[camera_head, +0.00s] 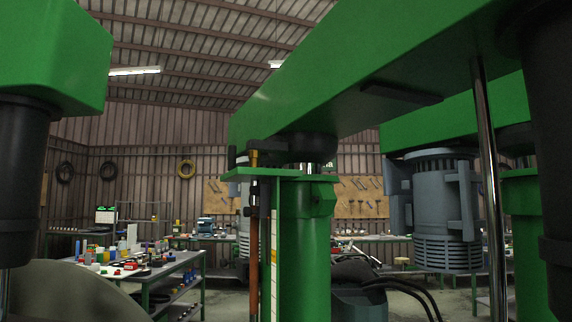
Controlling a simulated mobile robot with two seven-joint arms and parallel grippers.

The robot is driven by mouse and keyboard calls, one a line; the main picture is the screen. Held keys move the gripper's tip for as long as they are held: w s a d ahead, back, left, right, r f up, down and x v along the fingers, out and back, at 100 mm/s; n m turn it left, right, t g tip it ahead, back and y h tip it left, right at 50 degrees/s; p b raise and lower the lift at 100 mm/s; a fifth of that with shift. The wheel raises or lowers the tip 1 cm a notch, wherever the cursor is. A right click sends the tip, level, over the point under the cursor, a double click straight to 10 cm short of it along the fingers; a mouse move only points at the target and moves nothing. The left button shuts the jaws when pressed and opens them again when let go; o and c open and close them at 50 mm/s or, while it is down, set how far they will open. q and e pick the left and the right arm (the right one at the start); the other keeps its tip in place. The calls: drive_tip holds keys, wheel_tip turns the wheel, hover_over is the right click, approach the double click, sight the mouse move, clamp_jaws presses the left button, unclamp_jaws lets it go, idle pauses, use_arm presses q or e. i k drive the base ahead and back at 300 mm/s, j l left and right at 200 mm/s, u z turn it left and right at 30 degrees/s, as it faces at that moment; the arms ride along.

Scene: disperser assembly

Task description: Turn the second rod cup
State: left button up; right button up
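A thick green column (306,250) stands in the centre under a long green beam (370,75). A copper-coloured rod (253,262) runs upright along the column's left side. A dark cup-like fitting (255,194) sits at the rod's top, below a green bracket plate (265,174). A small brass-coloured fitting (253,158) stands above that plate. I cannot tell whether either fitting is the second rod cup. Neither of my grippers shows in this view.
A grey motor (438,210) hangs under the beam at right, near a shiny upright shaft (488,180). Dark cylinders stand at the left (20,180) and right (552,150) edges. A bench (150,278) with small coloured parts is at left. Black cables (400,283) curve low right of the column.

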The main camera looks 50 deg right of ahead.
sight(251, 153)
drive_tip(key=i+l+u, duration=0.1)
drive_tip(key=u, duration=0.15)
drive_tip(key=i+l+u, duration=0.35)
drive_tip(key=u, duration=1)
drive_tip(key=l+u, duration=0.25)
drive_tip(key=u, duration=0.9)
drive_tip(key=k+l+u, duration=0.1)
drive_tip(key=u, duration=1)
drive_tip(key=k+l+u, duration=0.15)
drive_tip(key=u, duration=0.95)
drive_tip(key=k+u, duration=0.1)
drive_tip(key=u, duration=1)
drive_tip(key=k+j+u, duration=0.1)
drive_tip(key=u, duration=1.05)
drive_tip(key=j+u, duration=0.25)
drive_tip(key=u, duration=0.85)
drive_tip(key=j+u, duration=0.25)
drive_tip(key=u, duration=0.85)
